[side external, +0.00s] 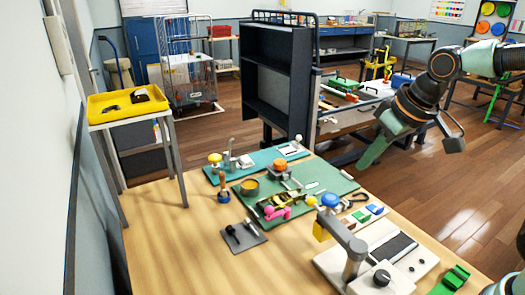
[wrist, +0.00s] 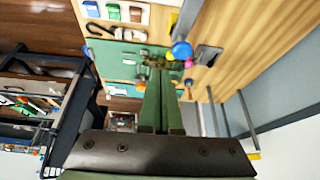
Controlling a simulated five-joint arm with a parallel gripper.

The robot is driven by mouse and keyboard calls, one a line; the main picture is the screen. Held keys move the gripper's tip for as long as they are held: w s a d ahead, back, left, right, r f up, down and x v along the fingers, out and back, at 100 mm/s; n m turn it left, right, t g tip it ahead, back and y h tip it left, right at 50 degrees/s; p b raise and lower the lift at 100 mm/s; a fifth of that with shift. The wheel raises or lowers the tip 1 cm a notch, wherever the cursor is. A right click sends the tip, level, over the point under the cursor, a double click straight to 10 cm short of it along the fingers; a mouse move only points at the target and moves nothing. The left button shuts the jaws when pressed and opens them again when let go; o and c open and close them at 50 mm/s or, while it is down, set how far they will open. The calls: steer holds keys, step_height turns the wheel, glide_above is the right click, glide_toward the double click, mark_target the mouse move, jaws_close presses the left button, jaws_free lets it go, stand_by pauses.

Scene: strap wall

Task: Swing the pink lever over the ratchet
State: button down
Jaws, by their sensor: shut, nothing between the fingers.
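The pink lever (side external: 277,212) lies on the ratchet (side external: 267,204), a yellow-green metal piece at the front edge of a green board (side external: 318,176) on the wooden table. In the wrist view a small bit of the pink lever (wrist: 188,64) shows beside a blue knob, and the ratchet (wrist: 160,62) is partly hidden beyond my fingertips. My gripper (side external: 366,163) is up in the air to the right of the board, well apart from the lever. Its green fingers (wrist: 160,72) are together, with nothing between them.
A clamp stand with a blue knob (side external: 330,200) rises in front of the board, to the right of the lever. An orange-topped fixture (side external: 281,165) stands behind the lever. A grey mat with tools (side external: 242,236) lies to the left. The table's front left is clear.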

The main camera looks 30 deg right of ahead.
steer(key=w+a+f+n+g, duration=0.1)
steer(key=w+a+f, duration=0.5)
steer(key=a, duration=0.3)
steer(key=shift+w+a+f+n+g, duration=0.3)
steer(key=shift+f+g, duration=0.1)
steer(key=shift+f, duration=0.4)
steer(key=shift+f, duration=0.1)
steer(key=x, duration=0.9)
steer(key=shift+w+f, duration=0.15)
steer(key=shift+f, duration=0.15)
steer(key=shift+w+a+f, duration=0.1)
steer(key=shift+w+f, duration=0.05)
steer(key=shift+w, duration=0.35)
steer(key=shift+w+a+f, duration=0.1)
steer(key=shift+w+f, duration=0.05)
steer(key=shift+w, duration=0.35)
steer(key=shift+w+a+f, duration=0.15)
steer(key=shift+w, duration=0.85)
